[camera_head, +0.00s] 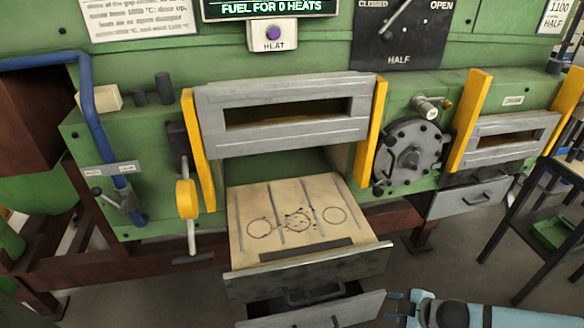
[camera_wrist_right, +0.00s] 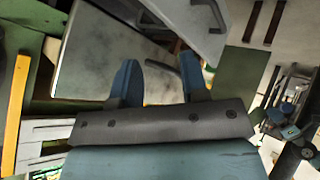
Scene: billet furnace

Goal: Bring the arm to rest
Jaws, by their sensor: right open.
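My right gripper (camera_head: 396,306) is at the bottom right of the head view, beside the right end of the lower grey drawer (camera_head: 345,312). Its two blue fingers also show in the right wrist view (camera_wrist_right: 158,80), apart with nothing between them. The right arm (camera_head: 500,314) reaches in from the lower right. I cannot tell whether the fingertips touch the drawer. My left gripper is out of view.
The green furnace has a pulled-out hearth tray (camera_head: 270,205) with drawn circles, below a raised grey door (camera_head: 285,140). A yellow-handled lever (camera_head: 187,198) stands left. A dark table (camera_head: 530,225) stands right. Grey floor lies between the furnace and the table.

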